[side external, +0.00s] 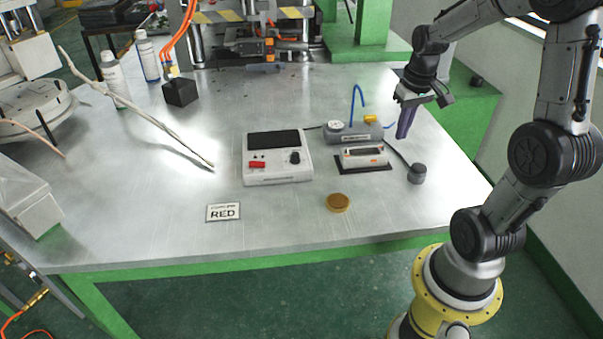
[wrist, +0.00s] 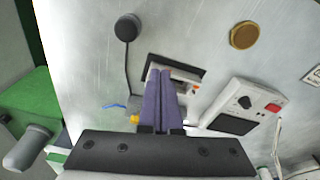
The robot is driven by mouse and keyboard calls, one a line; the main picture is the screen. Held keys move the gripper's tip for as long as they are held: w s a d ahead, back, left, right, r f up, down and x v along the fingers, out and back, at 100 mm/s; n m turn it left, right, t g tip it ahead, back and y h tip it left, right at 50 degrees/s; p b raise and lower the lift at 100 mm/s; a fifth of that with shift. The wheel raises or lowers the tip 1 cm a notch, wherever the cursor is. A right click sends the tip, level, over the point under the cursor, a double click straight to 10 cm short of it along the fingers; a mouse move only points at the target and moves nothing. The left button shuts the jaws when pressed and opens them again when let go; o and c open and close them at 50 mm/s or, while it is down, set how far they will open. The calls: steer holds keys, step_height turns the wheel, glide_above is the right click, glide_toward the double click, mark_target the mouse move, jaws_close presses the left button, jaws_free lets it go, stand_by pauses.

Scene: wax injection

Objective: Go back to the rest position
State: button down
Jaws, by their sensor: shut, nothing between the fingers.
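My gripper (side external: 405,124) is at the right side of the metal table, above its surface and to the right of the grey device with the blue tube. Its purple fingers point down. In the wrist view my gripper (wrist: 160,74) has its two purple fingers together with nothing between them. Behind the fingers, a metal block on a black plate (wrist: 193,73) is partly hidden; it also shows in the side view (side external: 364,157).
A black cube (side external: 180,92) and bottles (side external: 147,57) stand at back left. The front left table (side external: 120,235) is clear.

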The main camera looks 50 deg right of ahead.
steer(key=a+r+n+t, duration=0.2)
steer(key=a+r+n, duration=0.15)
steer(key=a, duration=0.45)
steer(key=a+r+n+t, duration=0.1)
steer(key=a+r+n, duration=0.1)
steer(key=a+r, duration=0.45)
steer(key=s+a+f+t+y, duration=0.1)
steer(key=s+a+f, duration=0.1)
steer(key=s+a, duration=0.4)
steer(key=shift+s+a+n, duration=0.25)
steer(key=shift+s+n, duration=0.2)
steer(key=shift+s, duration=0.3)
steer(key=shift+f, duration=0.1)
